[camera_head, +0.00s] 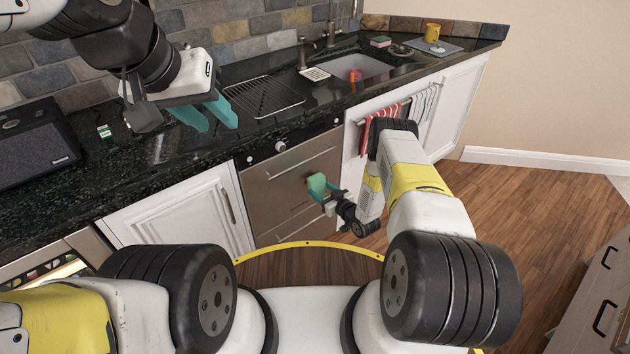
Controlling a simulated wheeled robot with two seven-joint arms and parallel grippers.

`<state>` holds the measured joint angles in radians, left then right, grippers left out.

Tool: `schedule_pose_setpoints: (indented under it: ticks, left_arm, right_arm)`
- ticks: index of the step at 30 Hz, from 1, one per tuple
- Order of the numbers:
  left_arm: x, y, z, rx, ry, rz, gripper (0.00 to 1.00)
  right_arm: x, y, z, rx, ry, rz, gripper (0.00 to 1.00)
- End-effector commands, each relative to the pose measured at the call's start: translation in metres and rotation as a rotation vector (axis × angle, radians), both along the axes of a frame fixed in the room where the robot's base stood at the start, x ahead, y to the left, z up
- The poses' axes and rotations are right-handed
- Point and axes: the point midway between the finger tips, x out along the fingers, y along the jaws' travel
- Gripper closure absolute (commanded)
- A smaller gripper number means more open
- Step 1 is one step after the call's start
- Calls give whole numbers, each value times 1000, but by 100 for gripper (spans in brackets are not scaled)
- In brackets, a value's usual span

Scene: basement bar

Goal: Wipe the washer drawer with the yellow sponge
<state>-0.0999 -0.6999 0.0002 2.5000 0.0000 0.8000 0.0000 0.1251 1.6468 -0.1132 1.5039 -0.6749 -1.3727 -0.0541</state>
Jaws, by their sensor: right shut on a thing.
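The washer drawer (280,187) is a stainless steel front with a long bar handle, set under the black counter, and it looks closed. A second steel drawer front is below it. My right gripper (322,192) is shut on the sponge (316,182), which shows a green face with a little yellow at its edge. It is held in front of the right part of the drawer; I cannot tell whether it touches the steel. My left gripper (206,115) is open and empty above the counter, left of the wire rack.
A wire rack (264,97) lies on the counter (170,150) above the drawer. The sink (350,68) holds a pink item. A red striped towel (378,122) hangs right of the drawers. A dark speaker-like box (38,145) stands at left. Wooden floor is free at right.

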Motion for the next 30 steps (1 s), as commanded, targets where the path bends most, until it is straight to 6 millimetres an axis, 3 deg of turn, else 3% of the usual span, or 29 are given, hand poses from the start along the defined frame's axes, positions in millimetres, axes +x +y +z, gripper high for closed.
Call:
schedule_pose_setpoints:
  ticks: [3,9,30]
  left_arm:
    - [0,0,0,0,0,0,64]
    - [0,0,0,0,0,0,64]
    - [0,0,0,0,0,0,64]
  right_arm:
    - [-30,13,-14,60,-85,36,94]
    - [-56,20,-15,105,-156,58,94]
    - [-12,54,-15,108,-158,59,94]
